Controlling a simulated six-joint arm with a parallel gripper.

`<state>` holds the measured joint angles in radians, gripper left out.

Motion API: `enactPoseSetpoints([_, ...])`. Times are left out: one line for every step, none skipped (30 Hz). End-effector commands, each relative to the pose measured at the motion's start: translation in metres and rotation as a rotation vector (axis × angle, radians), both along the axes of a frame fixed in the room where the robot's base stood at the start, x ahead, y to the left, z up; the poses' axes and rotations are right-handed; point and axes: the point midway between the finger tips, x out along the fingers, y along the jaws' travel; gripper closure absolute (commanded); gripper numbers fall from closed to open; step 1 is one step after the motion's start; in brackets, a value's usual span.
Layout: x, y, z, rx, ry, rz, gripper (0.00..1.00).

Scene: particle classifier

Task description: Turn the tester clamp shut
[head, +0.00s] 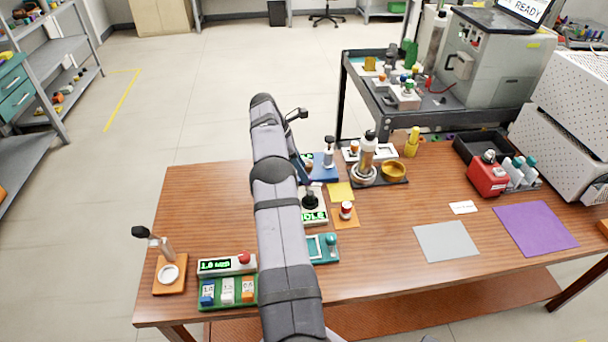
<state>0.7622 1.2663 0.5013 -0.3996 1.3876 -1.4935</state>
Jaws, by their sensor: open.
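On the wooden table (390,210), a small unit with a lit green display (318,216) seems to read "IDLE", its left part hidden by my arm. A black knob (310,202) stands on top of it. I cannot tell for sure whether this is the tester clamp, or whether it is open or shut. My arm crosses the middle of the view in front of this unit.
Close by are a red-and-white can (347,210), a teal device (331,247) and a blue stand (324,172). At the left are an orange stand (161,284) and a green tray (209,306). The table's right front holds a grey mat (446,242) and purple mat (535,228).

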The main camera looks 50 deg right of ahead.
Motion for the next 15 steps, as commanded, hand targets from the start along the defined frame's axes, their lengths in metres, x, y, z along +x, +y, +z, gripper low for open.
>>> enactPoseSetpoints([0.003,0.002,0.006,-0.001,-0.001,0.001,0.57])
enactPoseSetpoints([0.004,0.003,0.010,-0.001,-0.001,0.001,0.57])
enactPoseSetpoints([0.005,0.005,0.015,-0.001,-0.002,0.001,0.57])
enactPoseSetpoints([0.006,0.006,0.019,-0.001,-0.001,0.001,0.57])
enactPoseSetpoints([0.007,0.007,0.022,-0.001,-0.001,0.001,0.57])
enactPoseSetpoints([0.008,0.008,0.026,-0.001,-0.001,0.000,0.57])
enactPoseSetpoints([0.009,0.009,0.028,-0.001,-0.001,0.001,0.57])
enactPoseSetpoints([0.009,0.009,0.030,0.000,0.000,0.001,0.57])
enactPoseSetpoints([0.010,0.010,0.032,0.000,0.000,0.001,0.57])
enactPoseSetpoints([0.010,0.010,0.034,0.000,0.000,0.001,0.57])
enactPoseSetpoints([0.010,0.011,0.035,0.000,0.000,0.001,0.57])
enactPoseSetpoints([0.010,0.011,0.035,0.000,0.000,0.001,0.57])
enactPoseSetpoints([0.010,0.011,0.036,0.000,0.000,0.001,0.57])
enactPoseSetpoints([0.010,0.011,0.036,0.000,0.000,0.001,0.57])
enactPoseSetpoints([0.010,0.011,0.036,0.000,0.000,0.001,0.57])
